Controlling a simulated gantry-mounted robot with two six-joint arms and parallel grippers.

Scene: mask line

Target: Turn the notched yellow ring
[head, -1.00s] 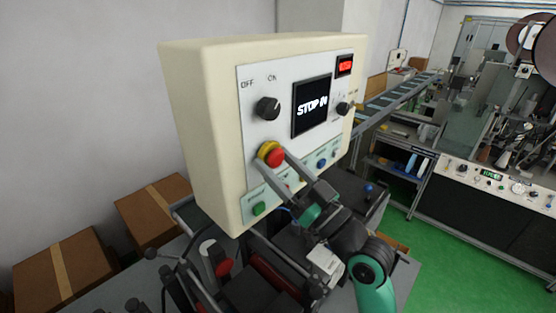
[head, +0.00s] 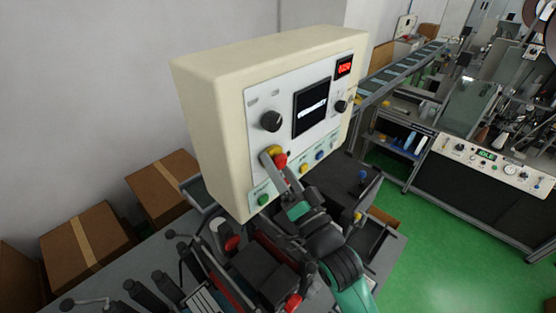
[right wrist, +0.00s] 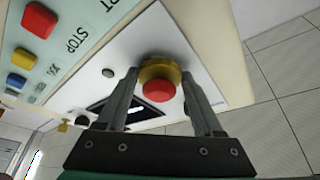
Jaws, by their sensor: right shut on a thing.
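The yellow ring (head: 273,150) sits around a red push button (head: 281,161) on the front of a cream control box. In the right wrist view the ring (right wrist: 160,66) surrounds the base of the red button (right wrist: 158,91). My right gripper (head: 272,157) is at the ring, its fingers on opposite sides of it. The right wrist view shows the gripper (right wrist: 160,76) shut on the ring, with the button between the fingers. I cannot make out the notch. My left gripper is not in view.
The control box (head: 207,100) carries a black knob (head: 271,121), a screen (head: 312,106) and coloured buttons below, including a green one (head: 264,200). Levers and machine parts crowd the space below. Cardboard boxes (head: 88,240) stand at left.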

